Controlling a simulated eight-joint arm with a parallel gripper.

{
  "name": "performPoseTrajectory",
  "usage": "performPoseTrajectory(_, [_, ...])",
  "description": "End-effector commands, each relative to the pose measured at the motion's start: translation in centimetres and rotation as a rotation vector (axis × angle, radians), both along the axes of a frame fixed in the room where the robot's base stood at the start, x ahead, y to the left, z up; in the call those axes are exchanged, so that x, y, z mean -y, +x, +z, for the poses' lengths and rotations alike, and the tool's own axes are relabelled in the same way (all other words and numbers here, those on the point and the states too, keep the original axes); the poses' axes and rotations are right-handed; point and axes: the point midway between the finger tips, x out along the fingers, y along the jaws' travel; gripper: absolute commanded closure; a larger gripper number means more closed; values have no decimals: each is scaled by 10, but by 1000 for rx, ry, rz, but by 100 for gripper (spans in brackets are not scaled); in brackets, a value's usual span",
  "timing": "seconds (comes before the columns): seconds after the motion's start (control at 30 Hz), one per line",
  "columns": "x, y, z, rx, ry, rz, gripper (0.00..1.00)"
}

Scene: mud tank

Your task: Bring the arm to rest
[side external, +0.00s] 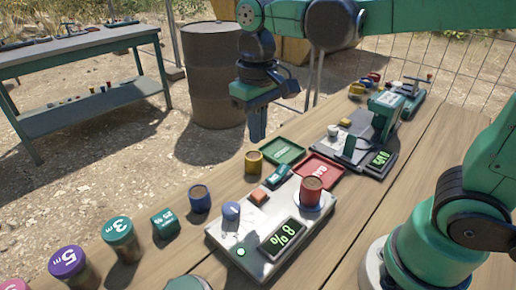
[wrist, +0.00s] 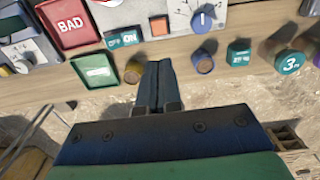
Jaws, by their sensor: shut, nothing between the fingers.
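My gripper (side external: 257,136) hangs from the green and black arm above the far edge of the wooden table (side external: 170,262), its fingers pointing down. In the wrist view the two dark fingers (wrist: 157,70) are together with nothing between them. The fingertips lie near a small yellow cup (side external: 254,162) in the picture. The cup also shows in the wrist view (wrist: 133,71), just left of the fingers. I cannot tell the exact height of the fingertips above the table.
A grey device (side external: 225,240) with a green-lit display carries a red cup (side external: 312,190). A red BAD tray (side external: 320,171) and a green tray (side external: 285,151) lie beyond it. A blue cup (side external: 200,198) and several labelled jars stand left. A rusty barrel (side external: 212,75) stands behind.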

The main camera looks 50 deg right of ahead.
Motion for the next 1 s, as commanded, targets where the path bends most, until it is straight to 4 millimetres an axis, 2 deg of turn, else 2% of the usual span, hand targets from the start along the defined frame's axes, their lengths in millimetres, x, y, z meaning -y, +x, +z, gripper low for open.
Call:
performPoseTrajectory(0.17, [7,-7,-3,93,10,-2,100])
performPoseTrajectory(0.4, [27,-23,-19,415,17,-3,100])
performPoseTrajectory(0.6, [36,-29,-30,591,3,-2,100])
performPoseTrajectory(1.0, [38,-29,-31,623,-1,0,100])
